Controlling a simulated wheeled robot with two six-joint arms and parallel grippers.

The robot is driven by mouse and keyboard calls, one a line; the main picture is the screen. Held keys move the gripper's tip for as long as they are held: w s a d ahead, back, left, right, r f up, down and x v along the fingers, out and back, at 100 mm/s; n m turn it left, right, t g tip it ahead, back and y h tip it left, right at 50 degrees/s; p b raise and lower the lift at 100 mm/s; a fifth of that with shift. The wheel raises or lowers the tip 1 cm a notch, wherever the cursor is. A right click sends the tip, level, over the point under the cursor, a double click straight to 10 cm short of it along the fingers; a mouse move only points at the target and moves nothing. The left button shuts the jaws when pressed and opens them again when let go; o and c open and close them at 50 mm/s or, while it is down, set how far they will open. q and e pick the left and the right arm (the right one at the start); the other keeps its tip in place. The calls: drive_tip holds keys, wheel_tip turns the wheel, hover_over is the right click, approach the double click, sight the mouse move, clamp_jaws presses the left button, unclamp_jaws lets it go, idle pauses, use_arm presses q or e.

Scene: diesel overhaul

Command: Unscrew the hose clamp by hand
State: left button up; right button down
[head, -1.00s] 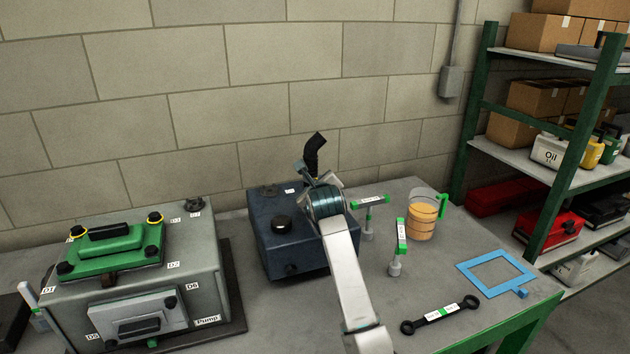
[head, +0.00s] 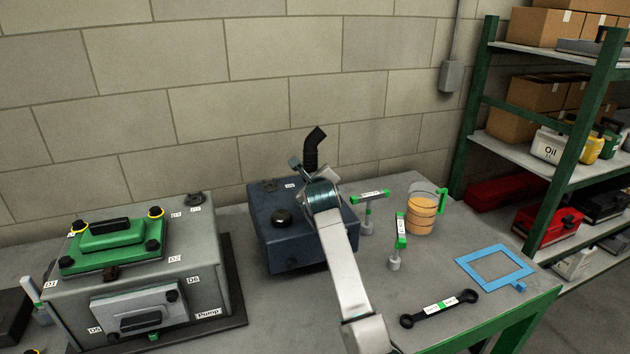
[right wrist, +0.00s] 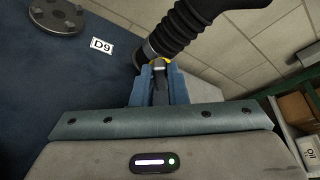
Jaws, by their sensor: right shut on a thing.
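The black corrugated hose (head: 312,148) rises from the dark blue tank (head: 264,230) and bends at its top. In the right wrist view the hose (right wrist: 185,22) meets the tank, with a metal clamp band (right wrist: 149,50) around its lower end. A small yellow part of the clamp (right wrist: 161,61) shows at my fingertips. My right gripper (right wrist: 159,72) is shut on the hose clamp at its screw side, which its fingers partly hide. In the head view my right gripper (head: 305,172) is beside the hose base. My left gripper is not in view.
Green-topped T-handle tools (head: 370,197) (head: 400,232), an orange-filled jug (head: 423,214), a blue frame (head: 495,268) and a black wrench (head: 439,308) are on the bench right of the tank. A grey pump housing (head: 190,250) stands left. A wall is behind.

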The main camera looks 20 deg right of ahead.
drive_tip(key=c, duration=1.4)
unclamp_jaws()
drive_tip(key=shift+c, duration=0.2)
drive_tip(key=shift+s+a, duration=0.15)
drive_tip(key=shift+s, duration=0.35)
drive_tip(key=b+v, duration=0.3)
drive_tip(key=v, duration=0.5)
drive_tip(key=shift+s+a, duration=0.15)
drive_tip(key=shift+s, duration=0.1)
drive_tip(key=shift+s+a+r, duration=0.1)
drive_tip(key=shift+s+r, duration=0.25)
drive_tip(key=shift+s, duration=0.2)
